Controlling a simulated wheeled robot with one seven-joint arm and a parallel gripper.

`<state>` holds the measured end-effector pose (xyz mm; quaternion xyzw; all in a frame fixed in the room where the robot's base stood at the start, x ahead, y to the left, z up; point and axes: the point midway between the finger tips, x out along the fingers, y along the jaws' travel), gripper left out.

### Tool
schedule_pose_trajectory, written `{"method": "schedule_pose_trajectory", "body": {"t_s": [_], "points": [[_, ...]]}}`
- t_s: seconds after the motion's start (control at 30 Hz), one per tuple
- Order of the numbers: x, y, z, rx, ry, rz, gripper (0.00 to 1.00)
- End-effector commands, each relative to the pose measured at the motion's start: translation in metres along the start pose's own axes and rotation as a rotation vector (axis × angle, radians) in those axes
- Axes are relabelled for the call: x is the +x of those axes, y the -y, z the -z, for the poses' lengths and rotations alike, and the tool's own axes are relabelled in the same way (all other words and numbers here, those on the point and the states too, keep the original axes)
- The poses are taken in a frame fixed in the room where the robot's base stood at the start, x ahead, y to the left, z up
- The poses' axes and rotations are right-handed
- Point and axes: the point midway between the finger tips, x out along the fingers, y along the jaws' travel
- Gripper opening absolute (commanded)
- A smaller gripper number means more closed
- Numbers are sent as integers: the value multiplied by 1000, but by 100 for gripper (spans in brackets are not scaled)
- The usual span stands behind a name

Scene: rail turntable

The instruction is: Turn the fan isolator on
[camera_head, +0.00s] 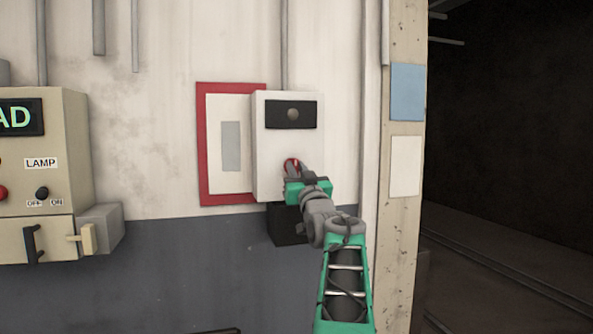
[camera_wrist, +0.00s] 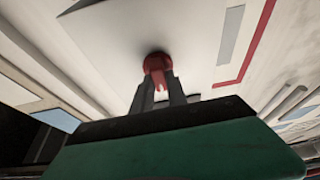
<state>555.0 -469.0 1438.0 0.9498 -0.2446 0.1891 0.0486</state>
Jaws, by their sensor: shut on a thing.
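The fan isolator is a white box (camera_head: 265,149) on the wall, with a dark panel (camera_head: 276,108) and a round dull lamp (camera_head: 292,114) near its top. A red rotary handle (camera_head: 289,163) sits low on its front, partly hidden by my gripper. My gripper (camera_head: 294,171) is at this handle in the head view. In the wrist view the red handle (camera_wrist: 157,64) stands out from the white face, and the two fingers of my gripper (camera_wrist: 160,88) are shut on its grip. The handle's exact angle is hard to tell in the head view.
A red-framed white panel (camera_head: 230,199) is on the wall just left of the box. A beige control box (camera_head: 70,150) with a LAMP switch and a lever is further left. A dark box (camera_head: 287,224) is below. A post (camera_head: 402,230) and a dark tunnel are right.

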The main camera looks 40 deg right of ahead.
Motion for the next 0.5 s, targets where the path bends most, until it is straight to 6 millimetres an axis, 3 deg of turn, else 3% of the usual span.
{"method": "schedule_pose_trajectory", "body": {"t_s": [0.1,0.5], "points": [[0,0,0,0,0,0,0],[0,0,0,4,1,-1,0]]}}
